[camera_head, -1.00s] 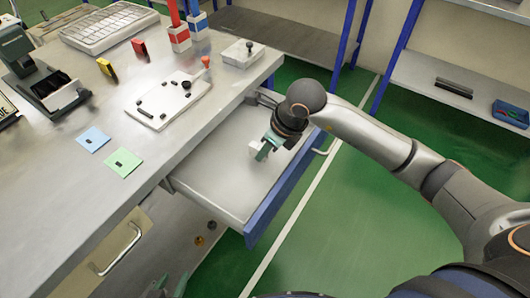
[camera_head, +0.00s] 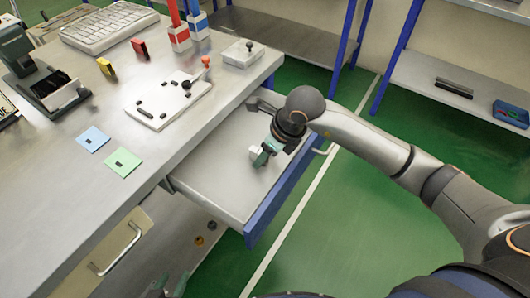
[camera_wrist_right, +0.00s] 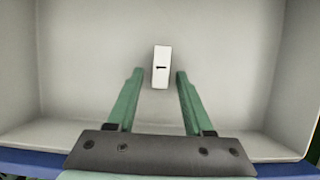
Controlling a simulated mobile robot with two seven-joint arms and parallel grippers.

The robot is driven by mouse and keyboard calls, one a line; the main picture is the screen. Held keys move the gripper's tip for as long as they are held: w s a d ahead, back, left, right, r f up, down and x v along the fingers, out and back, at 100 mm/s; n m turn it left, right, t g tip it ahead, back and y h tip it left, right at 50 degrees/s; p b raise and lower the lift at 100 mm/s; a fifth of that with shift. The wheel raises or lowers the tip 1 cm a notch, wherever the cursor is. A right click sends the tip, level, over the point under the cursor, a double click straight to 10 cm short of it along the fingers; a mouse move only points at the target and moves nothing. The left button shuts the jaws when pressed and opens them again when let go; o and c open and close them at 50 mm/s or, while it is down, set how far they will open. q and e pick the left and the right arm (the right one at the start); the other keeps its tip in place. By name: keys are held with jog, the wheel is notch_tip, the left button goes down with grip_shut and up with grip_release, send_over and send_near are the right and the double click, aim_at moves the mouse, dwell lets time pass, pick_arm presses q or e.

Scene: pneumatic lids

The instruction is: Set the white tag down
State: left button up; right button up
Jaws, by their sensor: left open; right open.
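The white tag (camera_wrist_right: 161,77) is a small upright-looking rectangle with a short dark mark, seen in the right wrist view against the pale floor of the open drawer (camera_wrist_right: 85,75). My right gripper (camera_wrist_right: 158,74) is open, with one green finger on each side of the tag and a gap on both sides. In the head view, the tag (camera_head: 254,152) shows beside the right gripper (camera_head: 264,155), inside the drawer (camera_head: 215,185). My left gripper (camera_head: 169,287) is open and empty at the bottom edge of the head view, partly cut off.
The worktop holds a blue card (camera_head: 92,139), a green card (camera_head: 124,162), a white board with dark pieces (camera_head: 170,102) and a white box (camera_head: 243,54). The drawer's blue front (camera_head: 275,195) stands close to my right arm. The drawer floor around the tag is bare.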

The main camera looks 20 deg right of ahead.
pick_arm(q)
jog(key=shift+s+a+r+p, duration=0.1)
jog(key=shift+a+r+p, duration=0.1)
jog(key=shift+a+p, duration=0.25)
pick_arm(e)
jog(key=v, duration=1.2)
pick_arm(q)
jog(key=shift+d, duration=0.15)
